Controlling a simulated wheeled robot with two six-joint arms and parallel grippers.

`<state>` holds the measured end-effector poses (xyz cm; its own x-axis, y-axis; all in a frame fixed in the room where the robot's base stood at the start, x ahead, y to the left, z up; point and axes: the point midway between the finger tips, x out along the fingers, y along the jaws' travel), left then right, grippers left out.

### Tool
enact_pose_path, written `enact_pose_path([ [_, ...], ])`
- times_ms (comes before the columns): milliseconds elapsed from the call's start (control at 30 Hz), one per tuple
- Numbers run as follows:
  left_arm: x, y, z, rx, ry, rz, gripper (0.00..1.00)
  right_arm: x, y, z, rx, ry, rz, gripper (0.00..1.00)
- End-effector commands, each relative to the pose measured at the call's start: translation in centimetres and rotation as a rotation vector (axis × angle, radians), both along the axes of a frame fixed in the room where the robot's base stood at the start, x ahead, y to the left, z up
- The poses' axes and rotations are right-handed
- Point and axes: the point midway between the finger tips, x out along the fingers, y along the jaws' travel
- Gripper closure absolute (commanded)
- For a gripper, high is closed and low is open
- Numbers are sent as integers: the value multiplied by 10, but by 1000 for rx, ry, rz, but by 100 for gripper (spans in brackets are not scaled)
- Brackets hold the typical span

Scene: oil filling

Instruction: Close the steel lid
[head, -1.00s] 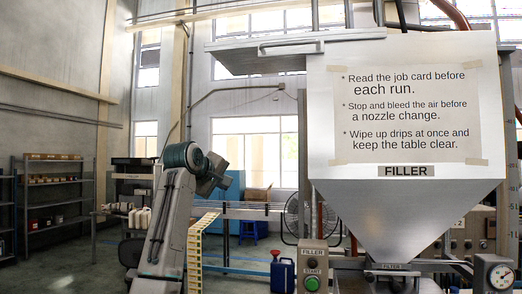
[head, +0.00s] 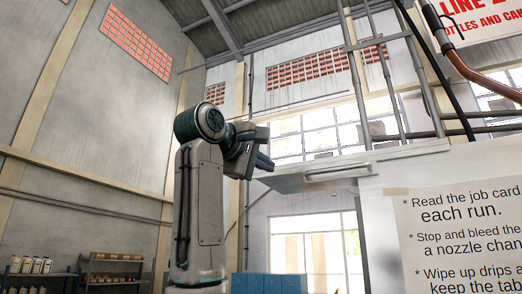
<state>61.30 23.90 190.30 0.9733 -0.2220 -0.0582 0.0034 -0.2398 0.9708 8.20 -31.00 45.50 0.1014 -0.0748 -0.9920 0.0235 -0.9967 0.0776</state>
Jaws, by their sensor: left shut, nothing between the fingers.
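The steel lid (head: 300,181) is a flat grey plate at the top of the filler hopper (head: 380,230). It juts out well to the left past the hopper's edge, and a bar handle (head: 338,171) runs along its front. My left gripper (head: 266,161) is shut and empty. It is at about the height of the lid, by the lid's left end in the picture. I cannot tell whether it touches the lid. The hopper's opening is hidden from this low angle. My right gripper is out of view.
A notice sheet (head: 455,235) is taped to the hopper's front. Pipes and a copper-coloured hose (head: 485,78) run above and behind at the right. Shelves (head: 112,272) and blue lockers (head: 270,284) stand far back. The air left of my arm is free.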

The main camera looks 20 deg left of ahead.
Motion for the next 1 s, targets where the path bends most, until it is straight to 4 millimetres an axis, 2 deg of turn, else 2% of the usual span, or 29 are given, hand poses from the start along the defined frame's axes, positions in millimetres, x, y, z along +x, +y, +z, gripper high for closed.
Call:
enact_pose_path([
  [33,13,-3,6,0,4,0,100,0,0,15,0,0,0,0],
  [233,50,-12,2,1,3,-1,100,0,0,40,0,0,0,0],
  [400,50,-37,-5,2,-1,-2,100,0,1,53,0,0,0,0],
  [533,50,-47,-9,3,-1,-1,100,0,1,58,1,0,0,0],
  [1000,49,-51,-13,2,-1,0,100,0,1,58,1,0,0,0],
])
